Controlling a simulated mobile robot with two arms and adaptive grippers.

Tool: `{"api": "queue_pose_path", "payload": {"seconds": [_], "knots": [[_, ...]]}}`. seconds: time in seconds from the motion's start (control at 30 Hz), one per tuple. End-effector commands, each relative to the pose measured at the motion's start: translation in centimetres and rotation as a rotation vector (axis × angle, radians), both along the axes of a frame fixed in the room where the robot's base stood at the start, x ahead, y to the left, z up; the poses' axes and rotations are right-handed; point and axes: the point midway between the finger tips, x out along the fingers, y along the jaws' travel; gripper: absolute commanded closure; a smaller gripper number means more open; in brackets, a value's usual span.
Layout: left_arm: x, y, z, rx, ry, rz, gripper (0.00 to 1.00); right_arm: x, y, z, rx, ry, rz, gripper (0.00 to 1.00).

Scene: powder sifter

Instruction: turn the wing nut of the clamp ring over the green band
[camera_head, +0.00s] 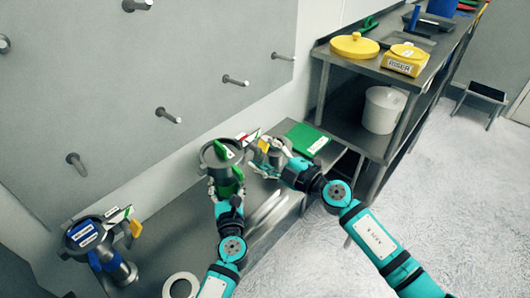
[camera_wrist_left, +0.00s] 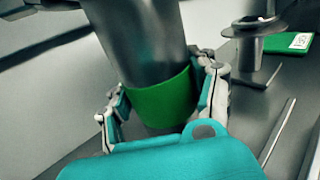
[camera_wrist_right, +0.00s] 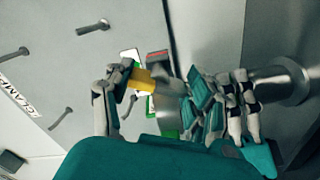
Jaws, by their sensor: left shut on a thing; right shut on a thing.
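A metal sifter vessel (camera_head: 215,155) with a flanged top stands upright on the bench in the head view. Its green band (camera_wrist_left: 165,101) wraps the lower body in the left wrist view. My left gripper (camera_wrist_left: 162,110) is shut around the vessel at this band, one finger on each side. My right gripper (camera_wrist_right: 155,92) is to the right of the vessel in the head view. It is shut on a yellow piece (camera_wrist_right: 143,78), which looks like the wing nut and also shows in the head view (camera_head: 264,146). The clamp ring is mostly hidden by my fingers.
A blue-banded vessel (camera_head: 92,240) with a yellow tab stands at the left. A flanged metal part (camera_wrist_left: 258,35) and a green box (camera_head: 306,139) are at the right. Pegs (camera_head: 168,115) stick out of the wall panel. A shelf (camera_head: 395,75) stands farther right.

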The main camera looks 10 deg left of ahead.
Motion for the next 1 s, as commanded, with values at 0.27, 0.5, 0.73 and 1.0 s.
{"api": "queue_pose_path", "payload": {"seconds": [0.27, 0.5, 0.73, 1.0], "knots": [[-0.02, 0.10, -0.02, -0.001, 0.000, 0.002, 0.99, 0.06, -0.14, -0.21, 0.086, 0.133, -0.003, 0.76], [-0.02, 0.11, -0.02, -0.001, 0.000, 0.003, 0.99, 0.06, -0.16, -0.28, 0.122, 0.187, -0.004, 0.76], [-0.02, 0.11, -0.02, -0.001, 0.000, 0.003, 0.99, 0.06, -0.18, -0.30, 0.130, 0.198, -0.005, 0.76], [-0.04, 0.11, -0.02, -0.001, 0.000, 0.003, 0.99, 0.07, -0.18, -0.32, 0.129, 0.197, -0.006, 0.43]]}}
